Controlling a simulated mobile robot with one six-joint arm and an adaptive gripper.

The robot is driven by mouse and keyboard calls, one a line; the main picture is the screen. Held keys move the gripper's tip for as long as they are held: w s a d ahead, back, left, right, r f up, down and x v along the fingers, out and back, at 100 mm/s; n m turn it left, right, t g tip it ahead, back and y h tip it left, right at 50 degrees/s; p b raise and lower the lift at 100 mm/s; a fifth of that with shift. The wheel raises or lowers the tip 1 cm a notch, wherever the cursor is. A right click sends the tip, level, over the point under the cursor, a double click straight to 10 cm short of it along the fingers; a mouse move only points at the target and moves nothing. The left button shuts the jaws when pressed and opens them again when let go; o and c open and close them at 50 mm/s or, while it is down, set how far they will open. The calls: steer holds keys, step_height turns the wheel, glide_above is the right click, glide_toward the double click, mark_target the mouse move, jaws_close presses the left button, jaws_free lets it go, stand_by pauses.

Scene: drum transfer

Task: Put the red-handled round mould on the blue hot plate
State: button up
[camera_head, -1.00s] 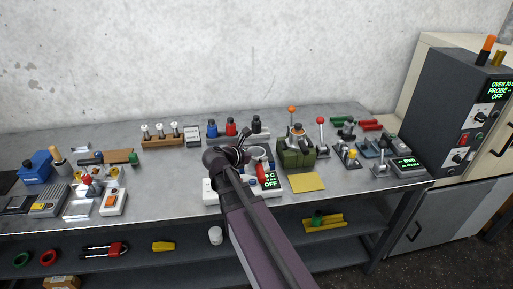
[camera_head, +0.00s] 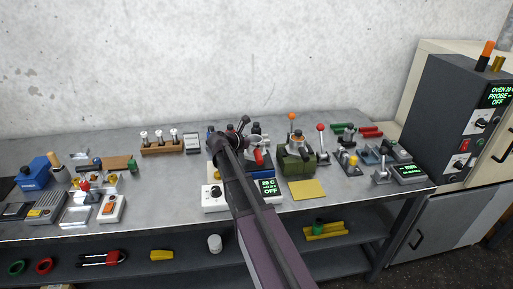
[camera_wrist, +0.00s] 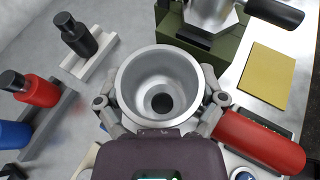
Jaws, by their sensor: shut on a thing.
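My gripper (camera_wrist: 160,98) is shut on the red-handled round mould (camera_wrist: 128,80), a silver cup with a dark disc inside. One finger shows on each side of its wall. Its red handle (camera_wrist: 255,141) points to the lower right in the wrist view. In the head view the mould (camera_head: 254,142) is partly behind my arm, with its handle (camera_head: 259,157) towards the front. The hot plate (camera_head: 214,204) has a white front, a knob and a green display reading 20 C and OFF. My arm hides most of its top. I cannot tell the mould's height.
A green device (camera_head: 296,162) with a metal top stands close to the mould's right. A yellow pad (camera_head: 307,190) lies in front of it. A bottle rack (camera_head: 162,147) is further left.

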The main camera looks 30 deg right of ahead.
steer(key=shift+w+d, duration=0.1)
steer(key=shift+w, duration=0.05)
steer(key=shift+w, duration=0.25)
steer(key=shift+w+d+f+b, duration=0.15)
steer(key=shift+f+b, duration=0.3)
steer(key=shift+w+d+f+b, duration=0.1)
steer(key=shift+w+f+b, duration=0.05)
steer(key=shift+f+b, duration=1.25)
steer(key=shift+f, duration=0.1)
steer(key=o, duration=1)
steer(key=shift+r, duration=0.2)
steer(key=p+v, duration=0.4)
steer(key=v, duration=0.8)
steer(key=shift+p, duration=0.35)
